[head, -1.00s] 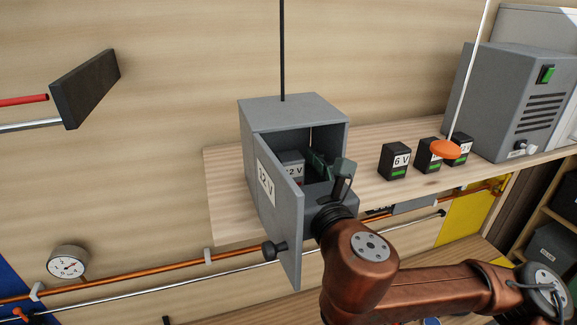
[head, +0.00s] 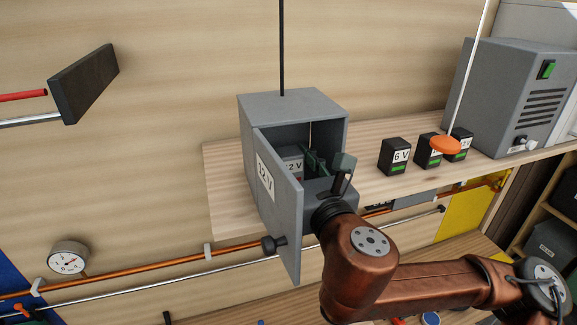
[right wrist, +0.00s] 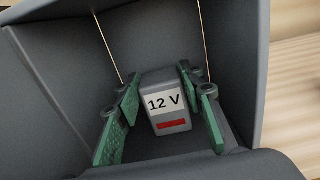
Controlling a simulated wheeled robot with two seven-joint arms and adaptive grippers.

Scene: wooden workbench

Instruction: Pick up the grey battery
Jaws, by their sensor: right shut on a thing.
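The grey battery (right wrist: 168,122) has a white "12 V" label and a red mark. It is inside the grey cabinet (head: 293,108), whose door (head: 278,200), also labelled "12 V", stands open. In the head view the battery (head: 292,166) is partly hidden by the door and my gripper. My right gripper (head: 312,166) reaches in through the open front. My left gripper is not in view.
Black batteries, one labelled "6 V" (head: 394,156), stand on the wooden shelf (head: 228,190) right of the cabinet. An orange disc (head: 445,145) on a white rod hangs in front of them. A grey machine (head: 515,95) stands further right. Pipes run below the shelf.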

